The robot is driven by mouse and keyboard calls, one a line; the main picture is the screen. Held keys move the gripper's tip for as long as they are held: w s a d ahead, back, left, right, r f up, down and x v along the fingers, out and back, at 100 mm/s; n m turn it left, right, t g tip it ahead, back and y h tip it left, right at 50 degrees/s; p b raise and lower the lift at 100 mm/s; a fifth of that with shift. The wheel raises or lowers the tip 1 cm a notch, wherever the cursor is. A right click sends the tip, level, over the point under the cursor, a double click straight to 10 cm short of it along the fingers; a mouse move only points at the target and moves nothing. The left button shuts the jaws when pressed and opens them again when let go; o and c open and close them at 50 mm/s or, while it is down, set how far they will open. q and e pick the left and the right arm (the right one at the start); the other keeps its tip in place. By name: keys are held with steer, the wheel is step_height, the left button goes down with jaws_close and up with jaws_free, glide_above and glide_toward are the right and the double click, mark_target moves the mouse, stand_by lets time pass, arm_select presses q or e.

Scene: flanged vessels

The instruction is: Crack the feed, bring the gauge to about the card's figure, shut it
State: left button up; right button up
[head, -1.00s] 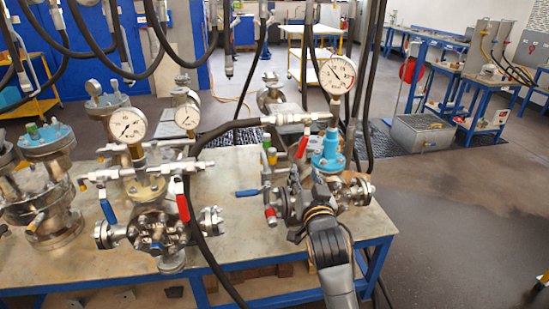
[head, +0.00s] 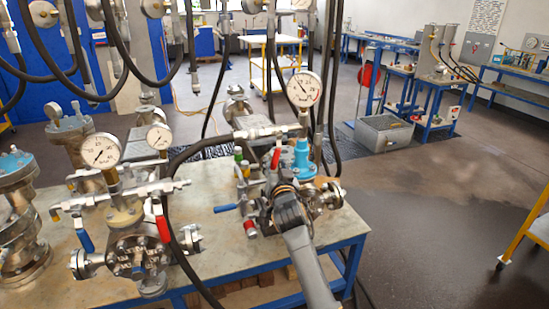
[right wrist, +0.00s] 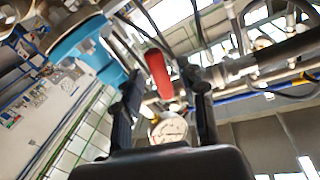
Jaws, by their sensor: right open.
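The right-hand vessel has a light-blue bonnet (head: 302,157) and a round white gauge (head: 305,89) on top; its figures are too small to read surely. A red lever (head: 276,158) stands near upright on its fitting, and a blue lever (head: 225,208) points left. My right gripper (head: 284,190) is in front of this vessel, partly hiding its body. In the right wrist view the gripper (right wrist: 164,88) is open, with a red lever (right wrist: 158,73) between or just beyond its fingers; contact is unclear. The gauge (right wrist: 168,128) shows behind. My left gripper is out of view. No card is readable.
A second vessel with a gauge (head: 101,150), a red lever (head: 163,229) and a blue lever (head: 84,236) stands to the left on the bench (head: 225,254). A black hose (head: 172,205) loops between the vessels. More hoses hang above. Open floor lies to the right.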

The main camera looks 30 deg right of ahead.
steer(key=shift+x, duration=1.3)
jaws_close()
steer(key=shift+f, duration=0.1)
